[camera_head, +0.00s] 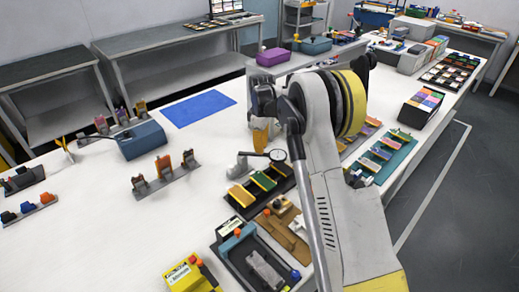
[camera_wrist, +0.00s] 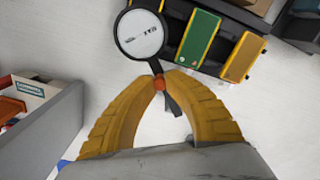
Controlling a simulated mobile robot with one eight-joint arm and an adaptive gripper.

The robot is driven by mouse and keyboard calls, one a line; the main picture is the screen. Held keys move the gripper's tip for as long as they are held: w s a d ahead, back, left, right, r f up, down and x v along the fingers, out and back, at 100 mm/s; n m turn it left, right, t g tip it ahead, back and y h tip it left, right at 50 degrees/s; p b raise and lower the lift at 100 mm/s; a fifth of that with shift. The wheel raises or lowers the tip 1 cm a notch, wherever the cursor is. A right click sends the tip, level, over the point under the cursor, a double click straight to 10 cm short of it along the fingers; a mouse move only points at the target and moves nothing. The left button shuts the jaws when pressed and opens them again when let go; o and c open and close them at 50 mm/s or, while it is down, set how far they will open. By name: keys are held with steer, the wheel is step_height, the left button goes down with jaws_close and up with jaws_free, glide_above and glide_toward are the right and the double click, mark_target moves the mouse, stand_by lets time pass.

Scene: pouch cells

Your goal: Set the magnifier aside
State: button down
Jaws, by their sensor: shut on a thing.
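The magnifier is a round pale disc with a black rim, an orange collar and a short dark handle. In the wrist view the magnifier (camera_wrist: 141,35) is just beyond my fingertips. My gripper (camera_wrist: 161,80) has its two yellow fingers closed on the orange collar, with the dark handle end showing between them. In the head view my gripper (camera_head: 262,135) points down over the white table, and the magnifier disc (camera_head: 277,155) shows below and right of it. I cannot tell whether the magnifier touches anything beneath it.
A black tray (camera_head: 238,205) with green and yellow cells lies close by. A grey piece (camera_head: 238,167) stands left of the disc. A clamp rack (camera_head: 165,178), a blue-grey box (camera_head: 142,140) and a blue mat (camera_head: 198,108) are farther left. The table between them is clear.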

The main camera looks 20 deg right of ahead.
steer(key=w+n+p, duration=0.2)
steer(key=w+n, duration=0.4)
steer(key=n, duration=0.3)
steer(key=shift+n, duration=0.3)
stand_by(0.5)
steer(key=c, duration=1.4)
jaws_free()
steer(key=shift+w, duration=0.1)
steer(key=shift+o, duration=0.2)
step_height(320, 180, up, 12)
steer(key=shift+r, duration=0.1)
